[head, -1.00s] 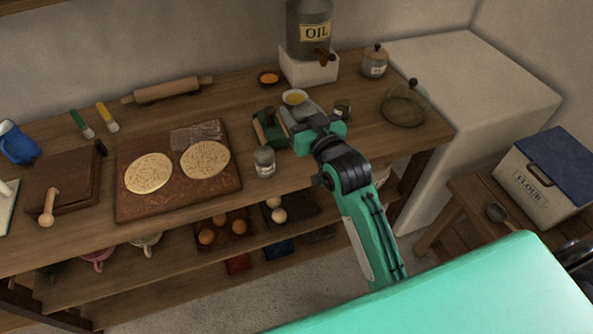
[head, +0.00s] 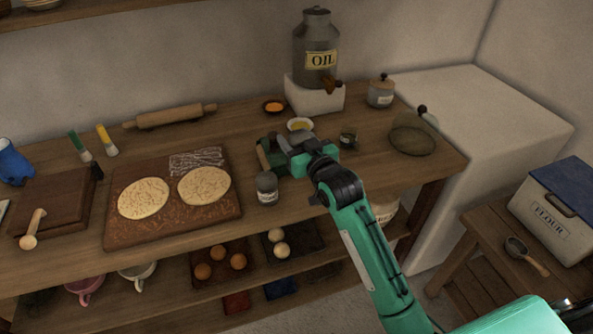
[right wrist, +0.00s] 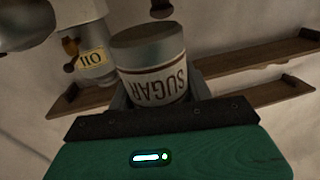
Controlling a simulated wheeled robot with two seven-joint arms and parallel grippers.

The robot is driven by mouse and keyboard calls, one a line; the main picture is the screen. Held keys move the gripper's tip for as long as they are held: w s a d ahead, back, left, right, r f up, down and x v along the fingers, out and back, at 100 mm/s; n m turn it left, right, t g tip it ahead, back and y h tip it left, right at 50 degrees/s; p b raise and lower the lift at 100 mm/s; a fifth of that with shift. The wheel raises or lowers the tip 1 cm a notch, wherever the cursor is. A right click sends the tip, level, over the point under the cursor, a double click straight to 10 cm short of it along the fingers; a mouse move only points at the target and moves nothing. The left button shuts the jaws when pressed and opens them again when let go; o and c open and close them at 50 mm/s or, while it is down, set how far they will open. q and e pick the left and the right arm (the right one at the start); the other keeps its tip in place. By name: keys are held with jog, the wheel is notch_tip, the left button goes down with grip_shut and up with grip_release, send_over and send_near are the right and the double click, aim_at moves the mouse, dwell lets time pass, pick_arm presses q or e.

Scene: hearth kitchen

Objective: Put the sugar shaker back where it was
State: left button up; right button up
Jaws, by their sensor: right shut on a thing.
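My right gripper (head: 285,150) reaches over the worktop, pointing left, just behind a small grey-lidded jar and in front of a small bowl. In the right wrist view it is shut on the sugar shaker (right wrist: 158,80), a cylinder with a grey end and a pale SUGAR label edged in dark red. The label reads upside down there, as does the OIL label, so the shaker looks upright. In the head view the shaker is mostly hidden by the gripper. I cannot tell whether its base touches the worktop. My left gripper is out of view.
A grey-lidded jar (head: 267,187) stands close in front of the gripper. A bowl with yellow contents (head: 300,125) is behind it, and a small dark jar (head: 348,139) is to its right. The oil dispenser (head: 316,50) stands behind. The dough board (head: 125,235) lies left.

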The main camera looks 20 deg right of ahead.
notch_tip(320, 180, down, 10)
jog(key=shift+r, duration=0.1)
dwell(0.4)
jog(key=o, duration=1)
pick_arm(q)
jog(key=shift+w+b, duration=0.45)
jog(key=shift+b, duration=0.1)
pick_arm(e)
jog(key=s, duration=0.4)
jog(key=s+d, duration=0.1)
jog(key=s, duration=0.3)
jog(key=s+d, duration=0.1)
jog(key=s, duration=0.2)
jog(key=shift+s+d, duration=0.1)
jog(key=shift+s, duration=0.3)
